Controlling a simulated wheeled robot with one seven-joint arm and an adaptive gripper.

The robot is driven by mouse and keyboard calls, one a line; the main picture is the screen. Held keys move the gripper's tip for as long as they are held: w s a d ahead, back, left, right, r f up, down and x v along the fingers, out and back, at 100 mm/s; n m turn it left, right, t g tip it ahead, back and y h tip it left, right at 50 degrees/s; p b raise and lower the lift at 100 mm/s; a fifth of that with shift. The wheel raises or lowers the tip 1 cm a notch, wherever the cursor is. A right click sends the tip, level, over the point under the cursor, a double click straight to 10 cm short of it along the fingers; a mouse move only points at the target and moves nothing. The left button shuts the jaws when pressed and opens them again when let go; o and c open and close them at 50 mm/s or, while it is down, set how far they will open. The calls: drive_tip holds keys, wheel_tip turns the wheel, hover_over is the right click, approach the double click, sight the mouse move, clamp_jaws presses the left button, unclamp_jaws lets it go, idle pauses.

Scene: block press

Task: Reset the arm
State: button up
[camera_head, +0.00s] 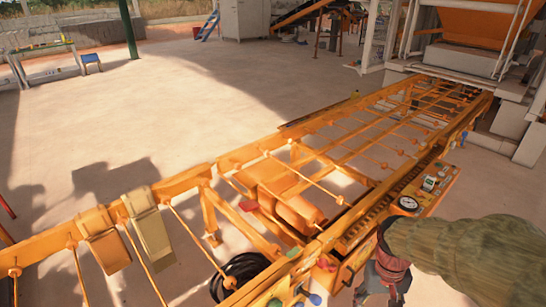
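My arm, in a green-brown cover, comes in from the lower right of the head view. My gripper (381,292), dark with red parts, is at its end near the bottom edge, pointing down. It is beside the right side of the orange conveyor frame (412,165), close to its control panel. The fingertips are small and partly cut off by the lower edge, so I cannot tell whether they are open or shut. I see nothing clearly held.
A control panel with a round gauge (408,203) and a green button box (429,183) lies just above my arm. Two tan blocks (147,229) hang on the frame at left. A coiled black hose (240,277) lies below. The concrete floor (190,110) is open at left.

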drive_tip(key=s+a+r+n+t, duration=0.1)
drive_tip(key=a+r+t, duration=0.1)
drive_tip(key=r, duration=0.4)
drive_tip(key=s+a+r+t+p, duration=0.1)
drive_tip(key=a+r+t, duration=0.1)
drive_tip(key=a+r, duration=0.3)
drive_tip(key=s+a+r+n+t+p, duration=0.1)
drive_tip(key=s+a+r+t, duration=0.1)
drive_tip(key=r, duration=0.6)
drive_tip(key=shift+a+r+n, duration=0.25)
drive_tip(key=shift+a+n, duration=0.05)
drive_tip(key=shift+a, duration=0.45)
drive_tip(key=shift+c, duration=0.5)
